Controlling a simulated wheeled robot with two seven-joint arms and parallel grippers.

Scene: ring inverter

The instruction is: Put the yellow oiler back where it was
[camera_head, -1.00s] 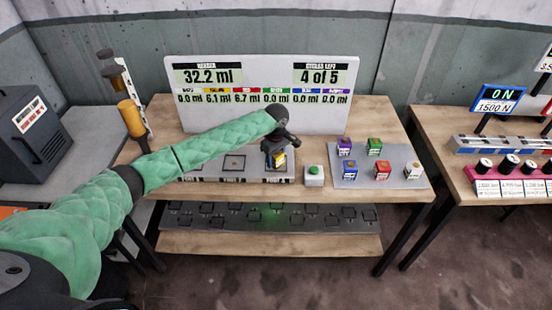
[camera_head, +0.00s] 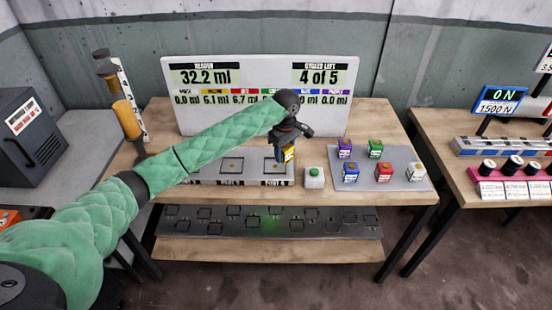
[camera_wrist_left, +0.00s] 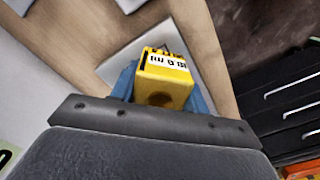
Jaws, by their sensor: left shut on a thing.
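The yellow oiler (camera_head: 288,155) is held in my left gripper (camera_head: 286,150), above the right end of the grey slotted strip on the table. In the left wrist view the oiler (camera_wrist_left: 164,80) shows its yellow face and a white label between blue fingers. The grey tray (camera_head: 408,182) on the right holds the purple, green, blue, red and white oilers, with a bare area around them. The strip (camera_head: 228,182) has square slots, and the ones in sight look empty. My right gripper is not in view.
A green button on a white block (camera_head: 314,178) stands between strip and tray. The display board (camera_head: 330,115) stands behind, reading 32.2 ml and 4 of 5. A lower shelf (camera_head: 270,250) with square outlines lies beneath. Another table (camera_head: 425,130) stands at right.

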